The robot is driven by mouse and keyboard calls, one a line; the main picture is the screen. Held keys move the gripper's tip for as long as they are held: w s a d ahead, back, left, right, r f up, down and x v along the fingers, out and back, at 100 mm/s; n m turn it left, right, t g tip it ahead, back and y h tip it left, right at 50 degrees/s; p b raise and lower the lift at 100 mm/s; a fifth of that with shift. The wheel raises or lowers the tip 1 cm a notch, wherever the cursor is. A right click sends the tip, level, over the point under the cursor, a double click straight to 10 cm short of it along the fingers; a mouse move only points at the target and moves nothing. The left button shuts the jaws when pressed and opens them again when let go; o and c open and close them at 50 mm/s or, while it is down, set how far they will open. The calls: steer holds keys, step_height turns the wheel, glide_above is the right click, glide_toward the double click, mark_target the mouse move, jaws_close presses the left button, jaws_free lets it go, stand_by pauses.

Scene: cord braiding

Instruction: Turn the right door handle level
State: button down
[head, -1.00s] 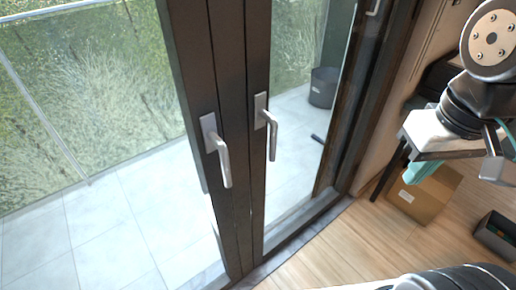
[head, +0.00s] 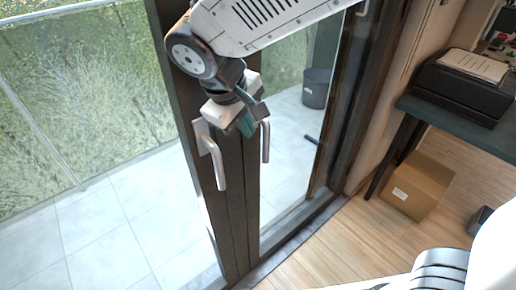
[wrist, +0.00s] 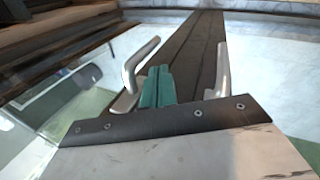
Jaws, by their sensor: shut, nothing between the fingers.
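The right door handle (head: 265,142) is a grey lever that hangs down on the dark door frame in the head view. Its upper end and plate are partly hidden behind my gripper. In the wrist view it seems to be the lever on the left (wrist: 138,65). My gripper (head: 246,126) is shut and empty, its teal fingers (wrist: 156,87) beside the right handle's pivot end. I cannot tell whether they touch it. The left door handle (head: 213,155) also hangs down, and it shows in the wrist view on the right (wrist: 222,72).
Glass panes flank the dark door frame (head: 238,215). A cardboard box (head: 416,187) stands on the wooden floor under a dark table (head: 462,130) bearing a printer (head: 465,88). A dark bin (head: 317,88) stands outside behind the glass. The floor before the door is clear.

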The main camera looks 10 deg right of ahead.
steer(key=shift+f, duration=0.1)
steer(key=x, duration=1)
stand_by(0.3)
